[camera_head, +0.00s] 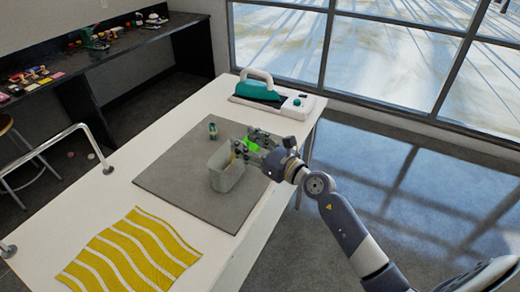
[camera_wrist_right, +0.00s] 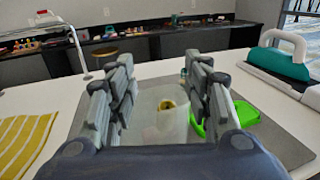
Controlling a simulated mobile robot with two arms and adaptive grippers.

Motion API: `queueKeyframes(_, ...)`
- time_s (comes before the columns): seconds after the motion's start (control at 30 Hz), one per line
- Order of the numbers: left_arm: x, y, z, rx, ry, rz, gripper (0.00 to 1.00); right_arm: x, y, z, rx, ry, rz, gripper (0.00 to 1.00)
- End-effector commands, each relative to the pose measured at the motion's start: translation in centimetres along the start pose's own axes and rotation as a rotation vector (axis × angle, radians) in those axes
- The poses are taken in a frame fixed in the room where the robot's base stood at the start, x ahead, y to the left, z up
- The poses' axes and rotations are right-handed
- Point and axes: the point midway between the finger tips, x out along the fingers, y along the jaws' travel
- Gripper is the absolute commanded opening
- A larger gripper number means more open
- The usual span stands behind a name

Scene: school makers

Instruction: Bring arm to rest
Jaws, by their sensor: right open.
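My right arm (camera_head: 345,225) reaches in from the lower right over the white table. My right gripper (camera_head: 247,150) is open above the grey mat, close to the rim of a pale grey bin (camera_head: 227,178). In the right wrist view its two fingers (camera_wrist_right: 160,95) stand apart, with the bin (camera_wrist_right: 160,130) showing between and beyond them. A small yellow ring-shaped thing (camera_wrist_right: 167,105) shows at the bin, between the fingers. A bright green thing (camera_wrist_right: 240,113) lies right of the bin, partly hidden by the right finger. My left gripper is in neither view.
The grey mat (camera_head: 165,178) lies on the white table (camera_head: 90,212). A small green-topped bottle (camera_head: 213,131) stands behind the bin. A white and teal machine (camera_head: 273,97) stands at the far end. Yellow striped cloth (camera_head: 130,255) lies at the near end. A metal rail (camera_head: 50,143) edges the left side.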

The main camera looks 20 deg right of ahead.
Motion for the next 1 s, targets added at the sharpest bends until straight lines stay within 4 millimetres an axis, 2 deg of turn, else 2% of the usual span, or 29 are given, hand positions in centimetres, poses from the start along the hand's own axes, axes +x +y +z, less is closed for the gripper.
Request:
queueKeyframes(0.1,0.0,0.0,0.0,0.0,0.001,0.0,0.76,-2.3,0.0,-0.1,-0.001,0.003,0.0,0.46)
queueKeyframes(0.3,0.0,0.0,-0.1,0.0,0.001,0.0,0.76,-4.7,0.0,-0.1,-0.001,0.0,-0.001,0.46)
queueKeyframes(0.67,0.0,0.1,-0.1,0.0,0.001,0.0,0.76,-5.7,0.1,0.4,0.025,-0.018,-0.005,0.46)
queueKeyframes(0.77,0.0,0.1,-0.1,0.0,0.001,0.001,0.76,-6.1,0.3,1.7,0.137,-0.087,-0.03,0.46)
queueKeyframes(0.83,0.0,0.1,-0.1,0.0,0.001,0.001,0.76,-6.7,0.2,3.2,0.279,-0.17,-0.065,0.46)
queueKeyframes(0.9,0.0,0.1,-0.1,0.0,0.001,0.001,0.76,-7.8,-0.3,4.7,0.467,-0.267,-0.116,0.46)
queueKeyframes(1.0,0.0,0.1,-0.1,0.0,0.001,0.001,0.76,-9.9,-1.9,5.6,0.765,-0.397,-0.208,0.46)
